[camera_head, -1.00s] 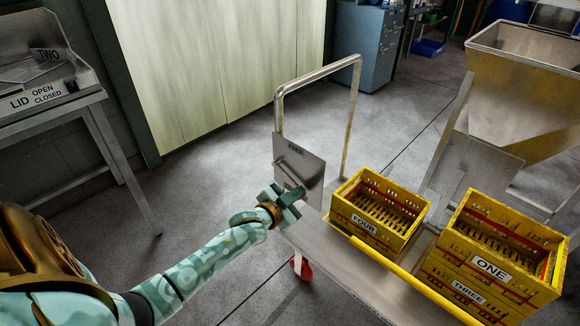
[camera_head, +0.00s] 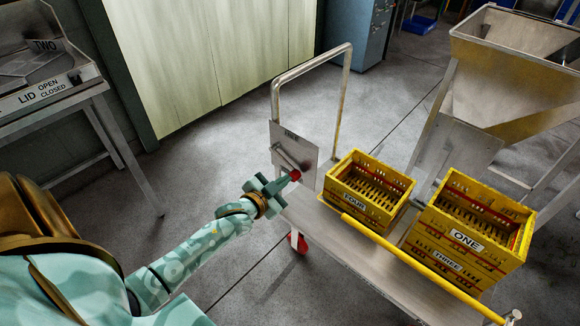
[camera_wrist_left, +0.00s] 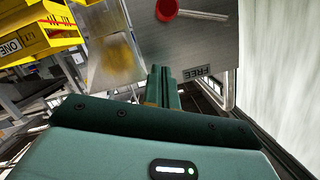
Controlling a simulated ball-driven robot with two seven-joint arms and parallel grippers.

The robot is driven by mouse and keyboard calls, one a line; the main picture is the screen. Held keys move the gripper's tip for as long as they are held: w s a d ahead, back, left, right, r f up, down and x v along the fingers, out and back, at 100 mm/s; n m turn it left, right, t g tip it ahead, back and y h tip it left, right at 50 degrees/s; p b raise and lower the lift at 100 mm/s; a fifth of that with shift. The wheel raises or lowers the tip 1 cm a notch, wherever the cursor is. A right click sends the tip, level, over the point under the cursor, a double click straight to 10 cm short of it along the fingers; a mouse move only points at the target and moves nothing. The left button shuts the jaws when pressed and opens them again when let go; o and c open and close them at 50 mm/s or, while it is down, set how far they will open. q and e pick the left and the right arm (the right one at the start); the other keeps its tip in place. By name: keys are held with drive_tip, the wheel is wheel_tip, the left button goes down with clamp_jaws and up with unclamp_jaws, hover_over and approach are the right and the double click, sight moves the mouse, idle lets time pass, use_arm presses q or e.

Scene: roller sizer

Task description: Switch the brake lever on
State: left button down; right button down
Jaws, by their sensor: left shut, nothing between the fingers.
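The brake lever (camera_head: 287,158) is a grey rod with a red knob (camera_head: 296,175) on a metal plate (camera_head: 308,148) on the cart's handle frame. The red knob also shows in the left wrist view (camera_wrist_left: 167,9), with its rod running right across the plate (camera_wrist_left: 212,45), which reads "FREE". The rod slopes down to the knob in the head view. My left gripper (camera_head: 292,178) is shut and empty, its fingertips close by the knob in the head view; I cannot tell whether they touch. The left wrist view shows the closed fingers (camera_wrist_left: 162,80) below the knob. My right gripper is not in view.
The cart deck (camera_head: 345,245) carries yellow crates labelled FOUR (camera_head: 368,190), ONE (camera_head: 470,210) and THREE (camera_head: 447,262). A yellow bar (camera_head: 420,270) runs along its near edge. A metal hopper (camera_head: 510,75) stands right. Floor left of the cart is clear.

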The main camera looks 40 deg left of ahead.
use_arm(q)
drive_tip(key=v, duration=0.3)
drive_tip(key=shift+s+d+r+p, duration=0.1)
drive_tip(key=shift+p, duration=0.3)
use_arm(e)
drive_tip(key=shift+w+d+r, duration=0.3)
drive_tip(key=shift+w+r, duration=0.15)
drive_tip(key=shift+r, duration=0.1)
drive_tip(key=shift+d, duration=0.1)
